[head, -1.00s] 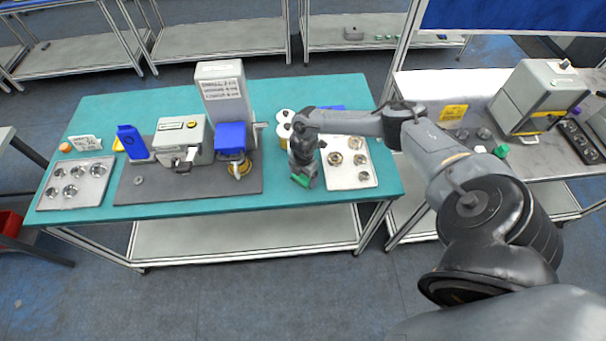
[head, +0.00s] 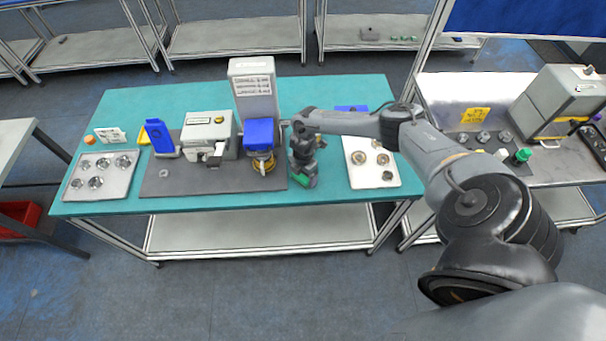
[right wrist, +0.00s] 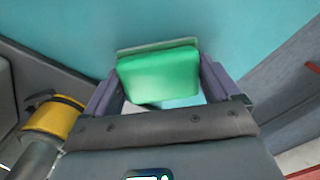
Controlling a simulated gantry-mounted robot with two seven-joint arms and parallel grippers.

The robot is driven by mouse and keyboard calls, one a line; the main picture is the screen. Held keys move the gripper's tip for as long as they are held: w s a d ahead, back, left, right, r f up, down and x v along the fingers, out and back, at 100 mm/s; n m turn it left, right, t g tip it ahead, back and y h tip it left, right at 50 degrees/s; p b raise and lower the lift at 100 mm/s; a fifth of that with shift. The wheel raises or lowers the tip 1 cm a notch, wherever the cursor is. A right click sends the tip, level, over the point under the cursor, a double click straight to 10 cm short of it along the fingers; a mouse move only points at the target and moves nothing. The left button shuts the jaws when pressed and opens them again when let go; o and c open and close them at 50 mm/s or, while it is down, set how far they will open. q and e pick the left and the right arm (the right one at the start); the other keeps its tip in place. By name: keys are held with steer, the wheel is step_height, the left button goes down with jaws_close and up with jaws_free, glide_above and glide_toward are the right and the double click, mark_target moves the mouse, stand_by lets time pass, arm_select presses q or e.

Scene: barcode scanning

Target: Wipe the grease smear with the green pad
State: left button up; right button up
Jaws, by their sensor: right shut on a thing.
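My right gripper (head: 303,178) is shut on the green pad (head: 302,182), at the teal table (head: 330,200) between the dark grey mat and the right-hand light tray. In the right wrist view the green pad (right wrist: 160,74) sits between the two fingers (right wrist: 165,88), over teal tabletop. I cannot tell whether the pad touches the table. I cannot make out a grease smear in either view; it may be hidden under the pad or arm. My left gripper is not in view.
The grey mat (head: 220,185) bears a grey machine (head: 210,135) and a blue-and-yellow device (head: 260,140) close left of my gripper. The light tray (head: 360,180) with round metal parts is close right. The table's front strip is clear.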

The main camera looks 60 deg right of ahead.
steer(key=shift+w+a, duration=0.2)
steer(key=shift+w, duration=0.1)
step_height(320, 180, up, 4)
steer(key=p, duration=0.3)
steer(key=shift+r, duration=0.15)
step_height(320, 180, up, 4)
steer(key=p, duration=0.4)
steer(key=shift+f, duration=0.2)
steer(key=shift+r, duration=0.15)
